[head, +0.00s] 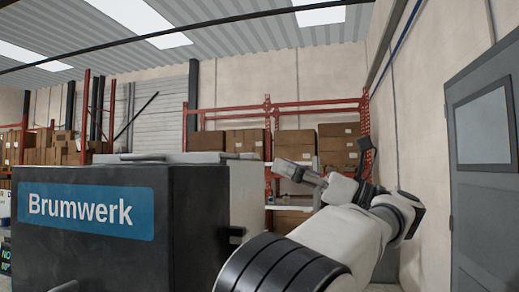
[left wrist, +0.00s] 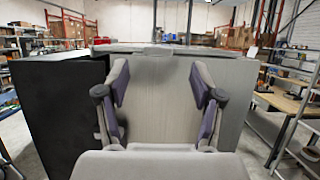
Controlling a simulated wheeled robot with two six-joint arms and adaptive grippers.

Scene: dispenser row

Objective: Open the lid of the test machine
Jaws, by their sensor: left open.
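The test machine is a large dark box (head: 90,235) with a blue "Brumwerk" label at the left of the head view. A thin grey lid (head: 190,158) lies flat and looks shut on its top. In the left wrist view, the lid's edge (left wrist: 120,48) runs across the top of a grey face (left wrist: 160,100), with a small tab at its middle. My left gripper (head: 297,171) points left toward the machine's right side. In the left wrist view the gripper (left wrist: 160,80) is open and empty, its fingers spread before the grey face. My right gripper is not in view.
Red racks with cardboard boxes (head: 295,140) stand behind. A grey door (head: 480,200) is in the right wall. In the left wrist view, a metal shelf with a wooden top (left wrist: 290,103) stands at the right.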

